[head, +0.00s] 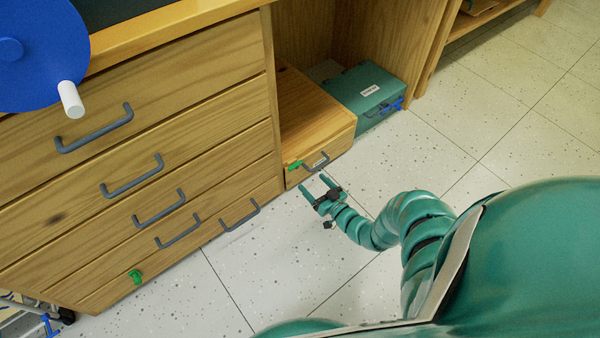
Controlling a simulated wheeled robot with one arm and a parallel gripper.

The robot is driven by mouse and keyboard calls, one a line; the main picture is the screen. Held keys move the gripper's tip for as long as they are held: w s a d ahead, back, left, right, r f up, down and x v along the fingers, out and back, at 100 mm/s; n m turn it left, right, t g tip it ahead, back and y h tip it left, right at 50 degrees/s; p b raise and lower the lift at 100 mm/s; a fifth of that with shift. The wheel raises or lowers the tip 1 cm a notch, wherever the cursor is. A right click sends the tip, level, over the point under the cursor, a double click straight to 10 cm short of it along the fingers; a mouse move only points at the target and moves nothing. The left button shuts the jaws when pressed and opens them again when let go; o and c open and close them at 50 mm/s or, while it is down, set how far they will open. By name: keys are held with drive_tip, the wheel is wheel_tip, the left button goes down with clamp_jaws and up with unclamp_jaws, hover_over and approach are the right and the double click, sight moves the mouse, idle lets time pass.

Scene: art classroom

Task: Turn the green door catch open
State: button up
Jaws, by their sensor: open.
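A small green catch (295,165) sits at the upper left of the front face of a low wooden box (311,112), beside a grey handle. A second green catch (135,276) is on the lowest part of the wooden drawer cabinet at the lower left. I cannot tell from this view which of the two is the door catch, or how either is turned. My teal gripper (315,183) is open and empty, just in front of the wooden box's face. Its fingers point toward the box and appear apart from the near catch.
The drawer cabinet (215,95) with several grey handles fills the left. A teal case (364,88) with a blue latch stands right of the wooden box. A blue disc with a white knob (70,99) is at the upper left. The speckled floor (275,265) is clear.

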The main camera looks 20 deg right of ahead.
sight(297, 166)
drive_tip(key=b+x, duration=0.2)
drive_tip(key=x, duration=0.5)
drive_tip(key=shift+w+f+b, duration=0.1)
drive_tip(key=shift+f+b, duration=0.1)
drive_tip(key=shift+b, duration=0.1)
drive_tip(key=shift+w+a+r, duration=0.15)
drive_tip(key=shift+w+a, duration=0.1)
drive_tip(key=shift+w, duration=0.35)
drive_tip(key=c, duration=1)
drive_tip(key=shift+a+r+n+p, duration=0.1)
drive_tip(key=shift+r+n+p, duration=0.1)
drive_tip(key=shift+n+p, duration=0.6)
drive_tip(key=shift+f+n+p, duration=0.15)
drive_tip(key=shift+n+p, duration=0.2)
drive_tip(key=shift+n, duration=0.25)
drive_tip(key=o, duration=1)
